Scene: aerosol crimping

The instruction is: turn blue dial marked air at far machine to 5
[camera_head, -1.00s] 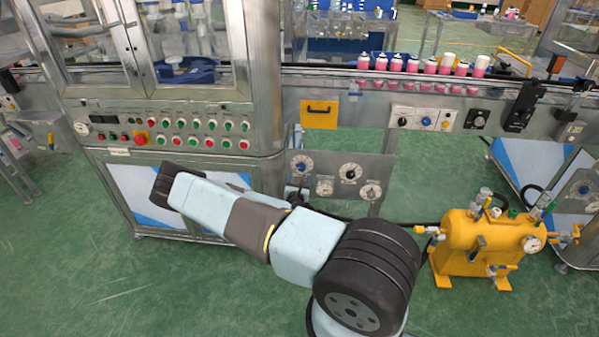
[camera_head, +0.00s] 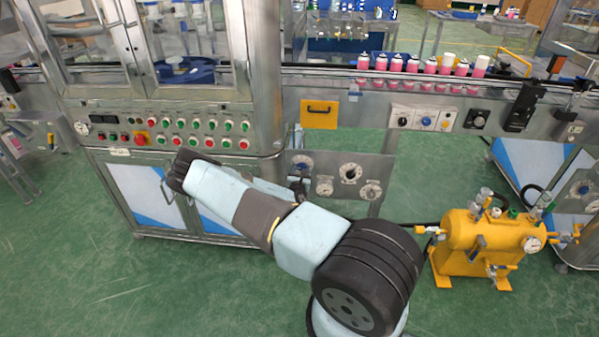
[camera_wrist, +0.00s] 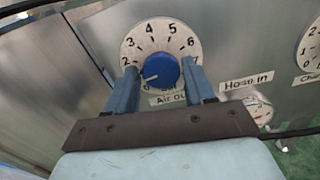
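The blue dial (camera_wrist: 161,70) shows in the wrist view on a round white scale plate with numbers 2 to 7 visible. The label below reads "Air Ou", partly covered. The knob's white mark points left and slightly down, below the 2. My gripper (camera_wrist: 160,80) has one finger on each side of the knob, with narrow gaps visible, so it is open around it. Whether either finger touches the knob is unclear. In the head view the dial (camera_head: 302,162) is on the panel under the conveyor, and my gripper (camera_head: 297,188) is mostly hidden near it.
A "Hose In" gauge (camera_wrist: 259,109) sits right of the dial, and another dial (camera_wrist: 312,50) is at the right edge. A black hose crosses below. The filling machine (camera_head: 185,130) stands left; a yellow tank (camera_head: 480,245) stands on the floor at right.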

